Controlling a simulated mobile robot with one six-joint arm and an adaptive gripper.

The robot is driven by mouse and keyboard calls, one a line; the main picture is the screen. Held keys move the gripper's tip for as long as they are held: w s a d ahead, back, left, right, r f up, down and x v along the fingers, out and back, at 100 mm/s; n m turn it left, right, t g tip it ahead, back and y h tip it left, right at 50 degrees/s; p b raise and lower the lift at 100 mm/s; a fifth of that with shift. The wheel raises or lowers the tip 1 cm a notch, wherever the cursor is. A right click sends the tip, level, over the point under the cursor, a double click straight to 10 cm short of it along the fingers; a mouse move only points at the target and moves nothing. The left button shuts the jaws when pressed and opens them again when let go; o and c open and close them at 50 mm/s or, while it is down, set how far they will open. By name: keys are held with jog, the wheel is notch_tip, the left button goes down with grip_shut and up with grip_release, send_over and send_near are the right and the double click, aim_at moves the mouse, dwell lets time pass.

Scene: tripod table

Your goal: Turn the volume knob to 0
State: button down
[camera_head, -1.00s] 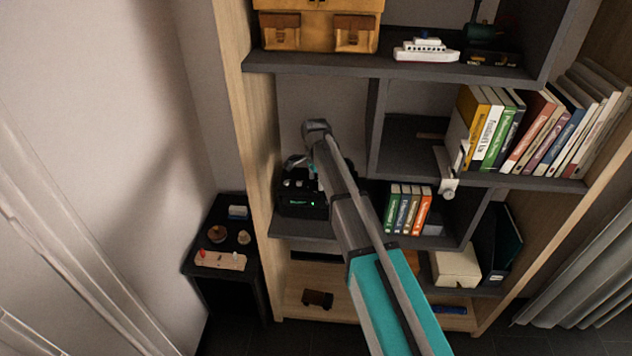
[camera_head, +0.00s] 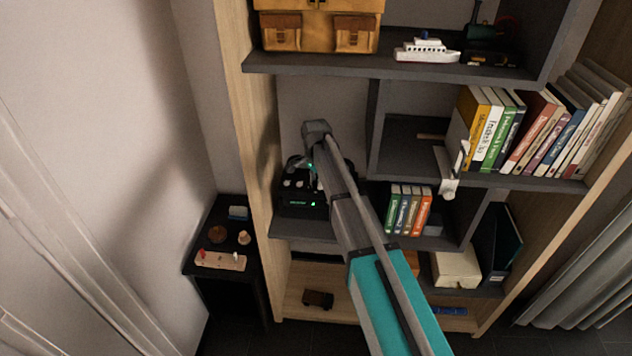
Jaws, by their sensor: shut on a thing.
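A black audio device (camera_head: 292,207) with small light knobs on its top and a green lit display on its front stands on a dark shelf at the left of the bookcase. My gripper (camera_head: 310,172) is at the top of the device, among its knobs, and is shut on one that I take to be the volume knob. The fingertips are small here and my arm covers the right part of the device. The knob's setting and the display's text are too small to read.
Upright books (camera_head: 408,208) stand right of the device on the same shelf. A shelf with a white boat (camera_head: 426,50) and a brown bag (camera_head: 318,27) is above. A small black side table (camera_head: 205,262) stands to the left. The bookcase's wooden side wall (camera_head: 262,150) is close left of the device.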

jog(key=n, duration=0.5)
jog(key=shift+n, duration=0.4)
jog(key=n, duration=1)
jog(key=shift+n+t, duration=0.3)
jog(key=shift+n, duration=0.1)
jog(key=n, duration=0.6)
jog(key=shift+c, duration=1.5)
grip_release()
jog(key=shift+m, duration=0.3)
